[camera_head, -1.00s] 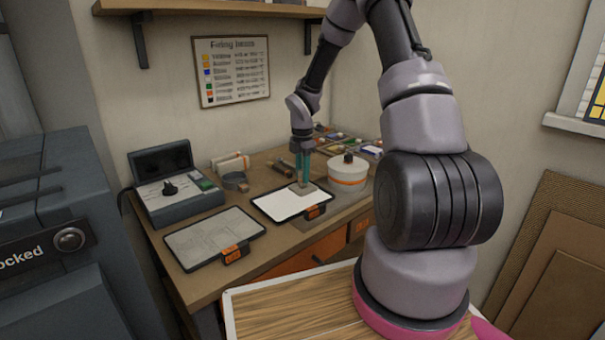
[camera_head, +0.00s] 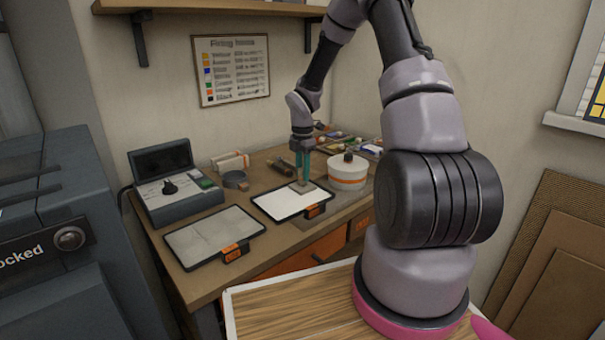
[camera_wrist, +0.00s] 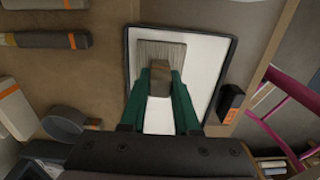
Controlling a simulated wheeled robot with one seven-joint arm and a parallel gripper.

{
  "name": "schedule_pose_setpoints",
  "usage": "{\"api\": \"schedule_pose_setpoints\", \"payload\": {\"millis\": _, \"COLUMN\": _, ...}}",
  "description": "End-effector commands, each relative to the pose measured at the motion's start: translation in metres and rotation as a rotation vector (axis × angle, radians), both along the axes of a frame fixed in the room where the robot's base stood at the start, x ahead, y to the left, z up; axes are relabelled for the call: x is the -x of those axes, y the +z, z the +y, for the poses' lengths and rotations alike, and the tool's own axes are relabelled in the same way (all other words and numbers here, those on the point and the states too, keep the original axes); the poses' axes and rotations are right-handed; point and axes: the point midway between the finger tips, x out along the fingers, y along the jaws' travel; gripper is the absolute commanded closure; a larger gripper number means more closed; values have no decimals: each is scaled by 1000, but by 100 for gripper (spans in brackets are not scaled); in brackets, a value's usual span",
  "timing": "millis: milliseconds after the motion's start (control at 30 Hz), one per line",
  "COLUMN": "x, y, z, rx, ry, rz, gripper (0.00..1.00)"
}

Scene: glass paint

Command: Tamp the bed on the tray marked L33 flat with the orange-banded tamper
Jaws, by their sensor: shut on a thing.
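My gripper (camera_wrist: 161,88) is shut on the upright handle of a tamper. The tamper has a grey-brown block handle (camera_wrist: 160,72) and a flat, ribbed grey plate (camera_wrist: 148,49). No orange band on it can be made out. The plate is over the white bed of a black-rimmed tray (camera_wrist: 232,72), towards its far end, and seems to rest on it. In the head view this tray (camera_head: 276,216) has an orange tag (camera_head: 314,211) at its front edge. A second tray (camera_head: 187,266), with a grey bed and an orange tag (camera_head: 233,252), lies to the left. Neither tag is readable.
A white round pot with an orange band (camera_head: 347,170) stands close to the right of my gripper. A control box (camera_head: 172,190), a grey ring-shaped cup (camera_head: 235,180) and cream blocks (camera_head: 231,162) stand at the left and back. Small coloured items lie behind the pot.

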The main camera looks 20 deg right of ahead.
Motion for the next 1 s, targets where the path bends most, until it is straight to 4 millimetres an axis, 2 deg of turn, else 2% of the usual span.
{"api": "schedule_pose_setpoints", "payload": {"millis": 200, "x": -1, "y": 16, "z": 0, "rx": 0, "ry": 0, "rz": -3, "gripper": 100}}
{"api": "schedule_pose_setpoints", "payload": {"millis": 667, "x": -1, "y": 21, "z": 0, "rx": 0, "ry": -1, "rz": -3, "gripper": 100}}
{"api": "schedule_pose_setpoints", "payload": {"millis": 1000, "x": -1, "y": 53, "z": 0, "rx": 0, "ry": -1, "rz": -4, "gripper": 100}}
